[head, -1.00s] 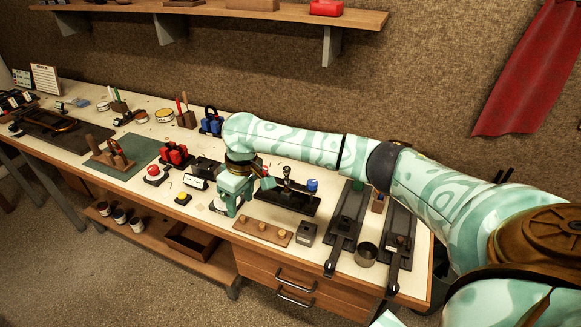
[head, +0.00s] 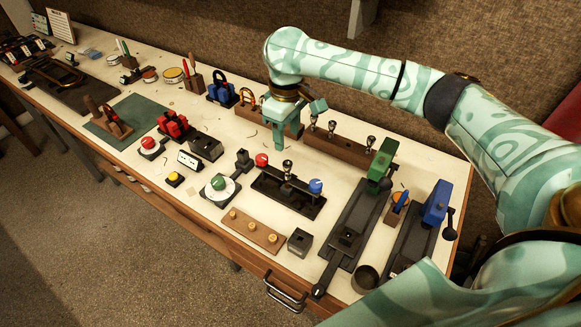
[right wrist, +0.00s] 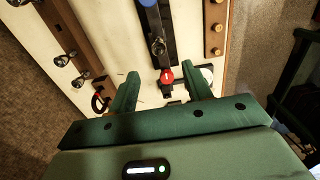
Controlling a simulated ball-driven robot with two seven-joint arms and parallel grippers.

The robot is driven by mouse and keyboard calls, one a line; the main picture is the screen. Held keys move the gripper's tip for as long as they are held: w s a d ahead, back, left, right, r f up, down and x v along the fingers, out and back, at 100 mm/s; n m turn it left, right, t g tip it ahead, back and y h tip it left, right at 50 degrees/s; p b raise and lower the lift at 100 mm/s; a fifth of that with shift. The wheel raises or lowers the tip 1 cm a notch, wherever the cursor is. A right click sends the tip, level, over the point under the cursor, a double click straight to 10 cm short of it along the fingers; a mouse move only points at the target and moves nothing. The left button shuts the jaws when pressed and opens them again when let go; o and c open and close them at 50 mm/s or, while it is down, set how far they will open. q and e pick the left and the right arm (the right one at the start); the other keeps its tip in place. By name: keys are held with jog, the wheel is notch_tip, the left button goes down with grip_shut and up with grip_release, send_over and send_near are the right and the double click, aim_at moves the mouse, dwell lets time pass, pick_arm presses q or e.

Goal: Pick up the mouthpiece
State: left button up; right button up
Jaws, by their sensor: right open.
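Several small metal mouthpieces stand in a long wooden rack (head: 345,148) at the back of the bench; one is this mouthpiece (head: 370,143). They also show at the left of the right wrist view (right wrist: 61,60). Another metal mouthpiece-shaped piece (head: 287,168) stands in a black fixture (head: 285,192) with a red and a blue knob; it shows in the wrist view too (right wrist: 158,46). My right gripper (head: 283,143) is open and empty, pointing down near the left end of the rack. My left gripper is out of view.
A green-topped tool (head: 382,165) and a blue-topped tool (head: 437,203) stand at the right. A green-knob dial (head: 219,187), a wooden strip with brass buttons (head: 253,231) and a dark cup (head: 365,279) are nearer the front. Pliers racks stand at the back left.

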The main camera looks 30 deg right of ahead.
aim_at(288, 163)
jog(key=f+b, duration=0.1)
jog(key=f, duration=0.3)
jog(key=f+b, duration=0.1)
jog(key=f, duration=0.2)
jog(key=shift+w+d+f, duration=0.15)
jog(key=shift+d+f, duration=0.05)
jog(key=shift+f, duration=0.15)
jog(key=shift+a+f+b, duration=0.1)
jog(key=shift+f+b, duration=0.25)
notch_tip(288, 163, down, 5)
jog(key=b, duration=0.2)
jog(key=shift+b, duration=0.3)
jog(key=shift+r, duration=0.15)
grip_shut()
